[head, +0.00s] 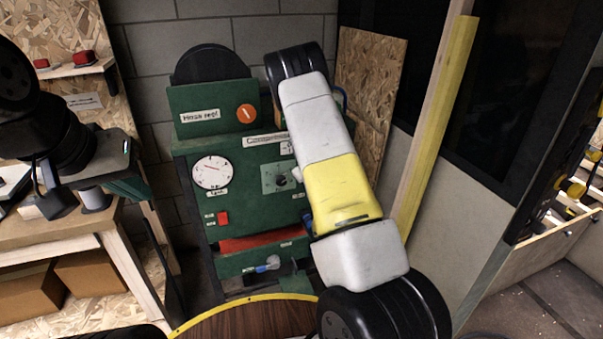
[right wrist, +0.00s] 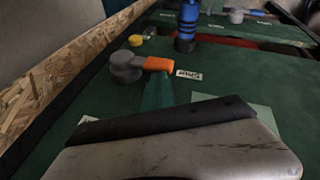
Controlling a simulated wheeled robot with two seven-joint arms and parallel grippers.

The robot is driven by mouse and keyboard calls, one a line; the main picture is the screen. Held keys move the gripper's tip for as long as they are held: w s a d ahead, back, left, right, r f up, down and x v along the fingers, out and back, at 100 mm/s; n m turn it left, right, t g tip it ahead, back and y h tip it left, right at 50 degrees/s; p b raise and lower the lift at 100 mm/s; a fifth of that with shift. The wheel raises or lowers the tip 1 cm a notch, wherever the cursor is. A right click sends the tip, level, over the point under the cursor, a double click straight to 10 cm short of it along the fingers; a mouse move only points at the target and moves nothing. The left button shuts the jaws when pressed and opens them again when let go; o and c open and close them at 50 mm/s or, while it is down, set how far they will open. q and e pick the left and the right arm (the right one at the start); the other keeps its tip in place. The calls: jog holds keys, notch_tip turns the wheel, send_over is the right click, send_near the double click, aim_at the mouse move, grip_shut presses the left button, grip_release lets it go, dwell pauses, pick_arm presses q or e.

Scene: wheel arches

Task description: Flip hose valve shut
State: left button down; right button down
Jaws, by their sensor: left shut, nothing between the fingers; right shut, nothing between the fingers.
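The valve's orange handle (right wrist: 156,64) shows in the right wrist view, on a grey round body (right wrist: 126,66) on the green panel (right wrist: 60,130). The handle points right, its end beside a small white label (right wrist: 188,75) that seems to read "Shut". My left gripper (head: 48,204) is shut and empty by the left bench.
A blue fitting (right wrist: 187,25) stands beyond the handle, and a yellow knob (right wrist: 136,40) sits near it. A chipboard wall (right wrist: 60,75) runs along the left of the wrist view. In the head view, a gauge (head: 212,172) and red switch (head: 223,217) are on the cabinet.

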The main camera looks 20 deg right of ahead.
jog(key=shift+s+a+f, duration=0.25)
jog(key=shift+a+f, duration=0.2)
jog(key=shift+f, duration=0.3)
jog(key=r, duration=0.5)
jog(key=shift+w+d+r, duration=0.1)
jog(key=shift+w, duration=0.15)
jog(key=s+a+r, duration=0.4)
jog(key=a, duration=0.3)
jog(key=shift+s+a, duration=0.2)
jog(key=shift+a, duration=0.05)
